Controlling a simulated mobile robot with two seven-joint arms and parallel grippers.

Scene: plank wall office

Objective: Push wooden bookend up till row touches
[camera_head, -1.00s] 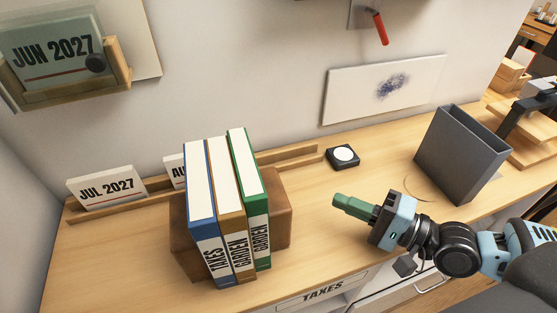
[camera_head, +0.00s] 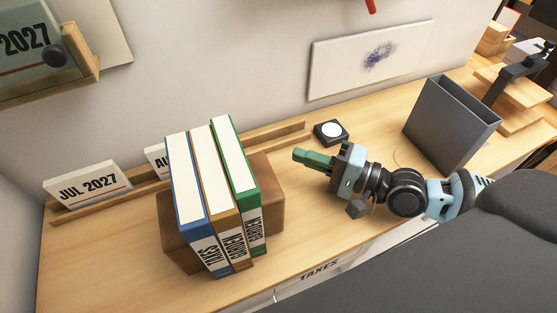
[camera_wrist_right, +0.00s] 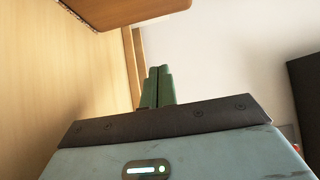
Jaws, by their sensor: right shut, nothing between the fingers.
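Three binders stand in a row on the desk: a blue one (camera_head: 192,220), a brown-orange one (camera_head: 222,215) and a green one (camera_head: 246,205). A brown wooden bookend (camera_head: 269,195) stands right of the green binder; I cannot tell whether they touch. Another brown block (camera_head: 176,240) stands at the row's left end. My right gripper (camera_head: 300,156) has green fingers, shut and empty. It is right of the right bookend and toward the wall, apparently clear of it. In the right wrist view, the fingertips (camera_wrist_right: 158,72) are together and a brown wooden piece (camera_wrist_right: 125,8) shows above. My left gripper is not in view.
A wooden rail with calendar cards (camera_head: 87,187) runs along the wall behind the binders. A black box with a white disc (camera_head: 331,132) lies behind my right gripper. A grey bin (camera_head: 449,125) stands further right.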

